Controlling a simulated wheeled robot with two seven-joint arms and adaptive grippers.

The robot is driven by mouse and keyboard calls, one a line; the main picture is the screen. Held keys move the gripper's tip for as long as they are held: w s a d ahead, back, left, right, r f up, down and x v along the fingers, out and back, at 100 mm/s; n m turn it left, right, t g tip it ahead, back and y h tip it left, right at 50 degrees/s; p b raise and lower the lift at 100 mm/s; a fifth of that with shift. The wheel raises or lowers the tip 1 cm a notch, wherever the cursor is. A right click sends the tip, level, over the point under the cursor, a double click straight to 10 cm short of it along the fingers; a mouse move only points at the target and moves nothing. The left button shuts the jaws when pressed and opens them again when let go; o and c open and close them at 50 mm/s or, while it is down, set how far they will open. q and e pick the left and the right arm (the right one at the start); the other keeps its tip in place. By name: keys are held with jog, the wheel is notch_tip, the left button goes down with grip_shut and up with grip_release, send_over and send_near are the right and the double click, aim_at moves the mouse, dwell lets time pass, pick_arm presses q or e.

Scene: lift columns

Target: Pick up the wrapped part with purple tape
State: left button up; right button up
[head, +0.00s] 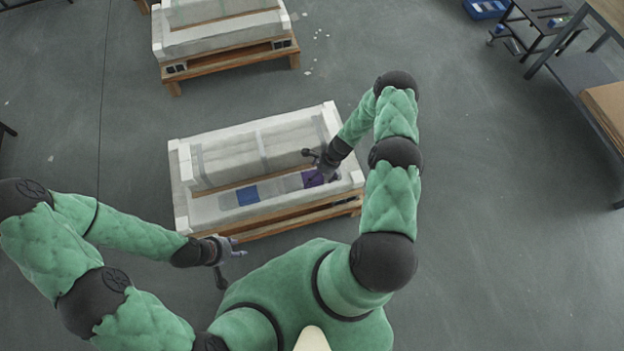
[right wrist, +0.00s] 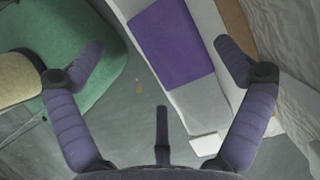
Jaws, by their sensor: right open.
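The wrapped part with purple tape (head: 313,179) lies at the right end of the front row on the near pallet, partly hidden by my right gripper. In the right wrist view its purple band (right wrist: 172,46) crosses a pale grey wrapped length. My right gripper (head: 322,164) is open over this part. In the right wrist view the purple band lies between its spread fingers (right wrist: 160,46), with no visible contact. My left gripper (head: 231,262) is open and empty, in front of the pallet's near left edge.
A part with blue tape (head: 247,195) lies left of the purple one. A larger wrapped column (head: 255,152) lies behind them on the wooden pallet (head: 300,216). Another loaded pallet (head: 230,62) stands farther back. Shelving (head: 585,72) is at far right; the floor between is clear.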

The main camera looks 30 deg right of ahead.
jog(key=b+x, duration=0.2)
jog(key=x, duration=0.3)
jog(key=shift+w+d+b, duration=0.1)
jog(key=shift+w+b, duration=0.05)
jog(key=shift+b, duration=0.2)
jog(key=shift+r, duration=0.15)
jog(key=c, duration=1.5)
